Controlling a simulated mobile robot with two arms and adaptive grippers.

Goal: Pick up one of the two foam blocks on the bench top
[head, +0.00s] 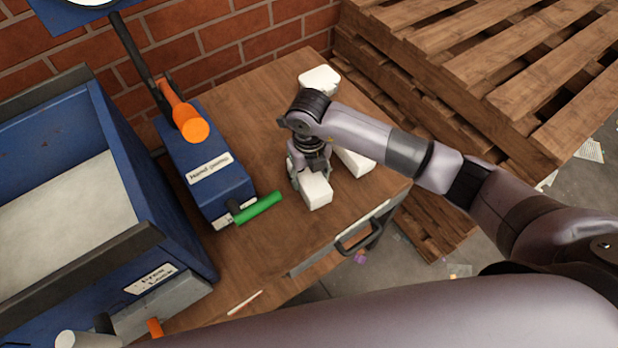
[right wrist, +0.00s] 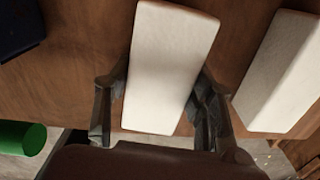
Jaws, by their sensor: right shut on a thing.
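A white foam block (head: 316,191) is between the fingers of my right gripper (head: 309,170), near the front edge of the wooden bench top (head: 270,105). In the right wrist view the same block (right wrist: 172,60) lies lengthwise between both fingers, which touch its sides. My right gripper is shut on it. I cannot tell whether the block is clear of the wood. The second white foam block (head: 357,163) lies just to its right, partly hidden by my right arm; it also shows in the right wrist view (right wrist: 285,75). My left gripper is not in view.
A white rounded object (head: 320,79) lies at the back. A blue bin (head: 150,215) is at left, wooden pallets (head: 480,60) at right.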

